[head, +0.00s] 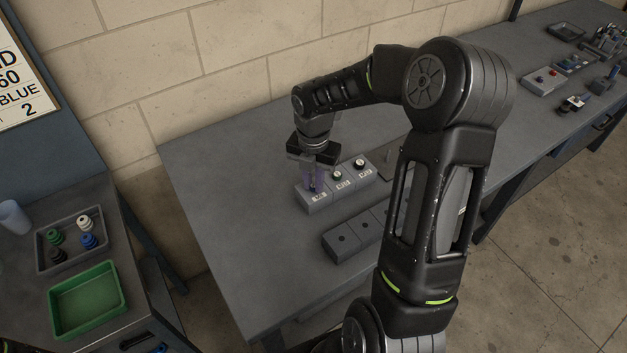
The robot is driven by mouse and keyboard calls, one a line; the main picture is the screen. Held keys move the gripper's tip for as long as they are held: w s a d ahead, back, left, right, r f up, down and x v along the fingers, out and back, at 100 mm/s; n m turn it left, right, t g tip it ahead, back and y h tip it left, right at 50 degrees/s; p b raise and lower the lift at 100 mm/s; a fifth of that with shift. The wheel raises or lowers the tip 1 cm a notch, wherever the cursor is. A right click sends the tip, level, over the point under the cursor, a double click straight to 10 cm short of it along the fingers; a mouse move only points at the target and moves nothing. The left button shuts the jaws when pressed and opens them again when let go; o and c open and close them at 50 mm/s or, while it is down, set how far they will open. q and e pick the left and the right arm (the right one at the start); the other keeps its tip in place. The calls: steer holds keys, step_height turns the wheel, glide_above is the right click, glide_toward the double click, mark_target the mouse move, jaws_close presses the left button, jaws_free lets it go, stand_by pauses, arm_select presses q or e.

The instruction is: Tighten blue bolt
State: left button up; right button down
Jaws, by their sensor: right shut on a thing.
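My right gripper (313,184) points down over the left end of a row of grey blocks (317,202) on the long bench. Its fingers look purple and are shut on a small part at the top of that left block. The part is mostly hidden by the fingers, and I cannot make out its colour. The other two blocks in the row each carry a small light-and-dark knob-like part, one in the middle (337,175) and one at the right (360,163). A blue stepped part (88,241) sits in the dark tray on the left bench.
A second row of grey blocks with dark holes (343,241) lies nearer on the bench, partly behind my right arm. The dark tray (45,262) also holds green, white and black parts. A green tray (121,306) is below it. The bench's left side is clear.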

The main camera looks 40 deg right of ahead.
steer(key=c, duration=1.8)
jaws_free()
steer(key=shift+m, duration=0.6)
steer(key=shift+c, duration=0.2)
arm_select(q)
steer(key=shift+f, duration=0.15)
arm_select(e)
steer(key=o, duration=0.5)
arm_select(q)
steer(key=shift+s+a+f+b, duration=0.1)
steer(key=shift+s+f+b, duration=0.1)
steer(key=shift+f+b, duration=0.25)
steer(key=shift+s+a+f+b, duration=0.1)
steer(key=shift+s+f+b, duration=0.1)
steer(key=shift+f, duration=0.3)
arm_select(e)
step_height(320, 180, up, 8)
steer(key=shift+f, duration=0.1)
arm_select(q)
steer(key=shift+w, duration=0.1)
